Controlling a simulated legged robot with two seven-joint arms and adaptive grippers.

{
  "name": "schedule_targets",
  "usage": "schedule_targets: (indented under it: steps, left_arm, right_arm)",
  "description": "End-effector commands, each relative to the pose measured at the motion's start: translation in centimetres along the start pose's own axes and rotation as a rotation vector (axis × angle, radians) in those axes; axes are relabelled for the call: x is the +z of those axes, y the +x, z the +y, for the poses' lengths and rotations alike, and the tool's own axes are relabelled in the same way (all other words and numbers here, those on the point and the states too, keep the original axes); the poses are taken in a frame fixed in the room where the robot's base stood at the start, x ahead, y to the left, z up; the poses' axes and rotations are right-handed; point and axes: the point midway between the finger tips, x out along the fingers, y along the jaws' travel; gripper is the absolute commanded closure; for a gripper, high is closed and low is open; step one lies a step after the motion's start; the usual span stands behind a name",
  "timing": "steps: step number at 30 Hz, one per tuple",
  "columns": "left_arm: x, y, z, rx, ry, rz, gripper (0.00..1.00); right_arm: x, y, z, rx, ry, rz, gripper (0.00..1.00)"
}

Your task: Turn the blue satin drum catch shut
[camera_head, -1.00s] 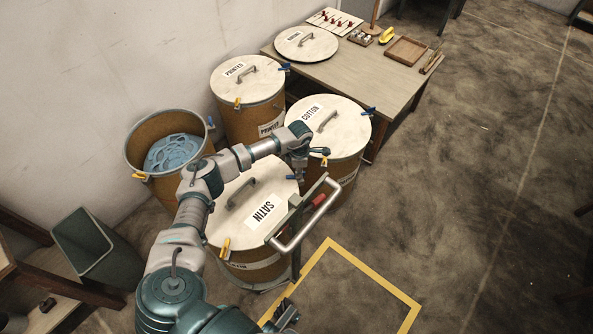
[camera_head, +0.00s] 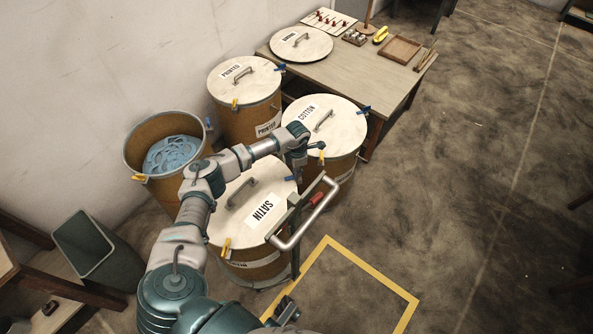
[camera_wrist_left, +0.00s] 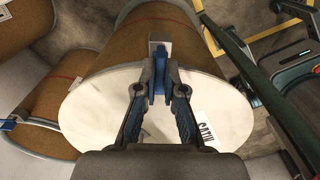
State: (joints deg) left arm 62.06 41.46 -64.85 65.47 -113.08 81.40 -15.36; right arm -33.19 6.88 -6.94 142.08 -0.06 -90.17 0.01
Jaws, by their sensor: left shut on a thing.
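The satin drum (camera_head: 265,268) stands upright with its pale lid (camera_head: 228,222) on, labelled SATIN. Its blue catch (camera_wrist_left: 158,86) is on the drum's rim in the left wrist view, with its lever lying between my fingers. My left gripper (camera_wrist_left: 158,62) is shut on that blue catch. A yellow catch (camera_head: 226,247) is on the drum's near side. My right gripper is not seen.
A trolley handle (camera_head: 305,222) rises close to the satin drum's right side. The cotton drum (camera_head: 345,170) and printed drum (camera_head: 245,118) stand behind. An open drum (camera_head: 135,150) holds blue material. A table (camera_head: 385,88) is at the back; floor at right is clear.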

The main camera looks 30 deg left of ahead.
Motion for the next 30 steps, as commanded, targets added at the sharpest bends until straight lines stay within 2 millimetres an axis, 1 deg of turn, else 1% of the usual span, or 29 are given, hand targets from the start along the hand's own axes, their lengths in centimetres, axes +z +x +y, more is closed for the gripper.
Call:
schedule_targets:
  steps: [1,2,3,5,13,17,20,27,30]
  left_arm:
    - [0.5,-0.5,0.1,0.005,0.000,-0.018,1.00]
    - [0.5,-0.5,0.1,0.005,0.000,-0.018,1.00]
    - [0.5,-0.5,0.1,0.005,0.000,-0.018,0.82]
    - [0.5,-0.4,0.1,0.005,0.000,-0.016,0.67]
    - [0.1,-0.2,0.1,0.002,0.000,-0.009,0.67]
    - [0.1,-0.9,0.2,0.002,0.001,-0.008,0.67]
    - [0.2,-2.6,0.2,0.003,0.002,-0.011,0.67]
    - [0.2,-8.0,0.3,0.004,0.001,-0.011,0.67]
    - [0.3,-9.8,0.2,0.004,0.000,-0.011,0.67]
  right_arm:
    - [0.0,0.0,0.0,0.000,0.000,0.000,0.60]
    - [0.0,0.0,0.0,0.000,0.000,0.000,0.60]
    - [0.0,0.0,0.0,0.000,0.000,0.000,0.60]
    - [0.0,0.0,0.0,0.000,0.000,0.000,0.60]
    - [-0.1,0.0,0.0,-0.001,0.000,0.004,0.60]
    - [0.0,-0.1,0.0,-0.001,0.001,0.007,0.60]
    - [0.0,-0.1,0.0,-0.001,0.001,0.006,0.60]
    - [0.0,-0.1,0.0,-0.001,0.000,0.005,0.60]
    - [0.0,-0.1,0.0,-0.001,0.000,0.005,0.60]
